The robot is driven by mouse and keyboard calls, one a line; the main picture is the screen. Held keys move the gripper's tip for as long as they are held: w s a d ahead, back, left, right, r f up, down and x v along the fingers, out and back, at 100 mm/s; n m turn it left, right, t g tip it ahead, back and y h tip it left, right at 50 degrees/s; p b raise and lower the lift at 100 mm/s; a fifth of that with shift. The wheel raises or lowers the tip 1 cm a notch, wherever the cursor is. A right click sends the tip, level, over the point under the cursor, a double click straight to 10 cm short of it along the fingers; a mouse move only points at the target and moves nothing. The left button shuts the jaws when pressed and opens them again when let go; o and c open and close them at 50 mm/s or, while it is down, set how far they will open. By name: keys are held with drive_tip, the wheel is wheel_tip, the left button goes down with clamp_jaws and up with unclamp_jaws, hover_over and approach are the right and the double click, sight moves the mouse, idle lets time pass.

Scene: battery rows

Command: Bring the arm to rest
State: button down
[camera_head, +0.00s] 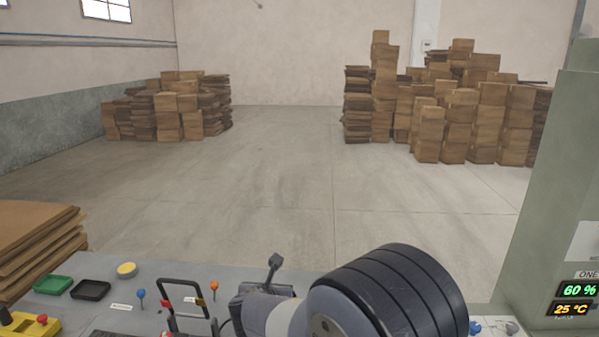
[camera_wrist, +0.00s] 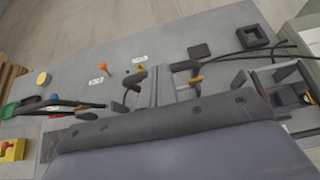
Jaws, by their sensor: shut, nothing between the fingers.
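My gripper (camera_wrist: 165,122) shows in the wrist view as a dark bar with bolts across a grey-violet body, low in the picture. It is shut and holds nothing. Its fingertips are hard to make out against the dark fittings of the panel. In the head view a thick black ribbed part of my arm (camera_head: 395,295) rises at the bottom, right of the middle, over the panel. It hides part of the panel, and I cannot make out the gripper there.
A grey panel (camera_head: 215,272) carries a black handle (camera_head: 185,283), an orange knob (camera_head: 214,286), a black lever (camera_head: 274,262) and a yellow box (camera_head: 25,324). Cardboard sheets (camera_head: 35,240) lie at left. A green-grey column (camera_head: 560,170) stands at right. Open floor (camera_head: 270,180) lies beyond.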

drive_tip(key=shift+w+f+b, duration=0.5)
drive_tip(key=shift+f, duration=0.35)
drive_tip(key=shift+d, duration=0.1)
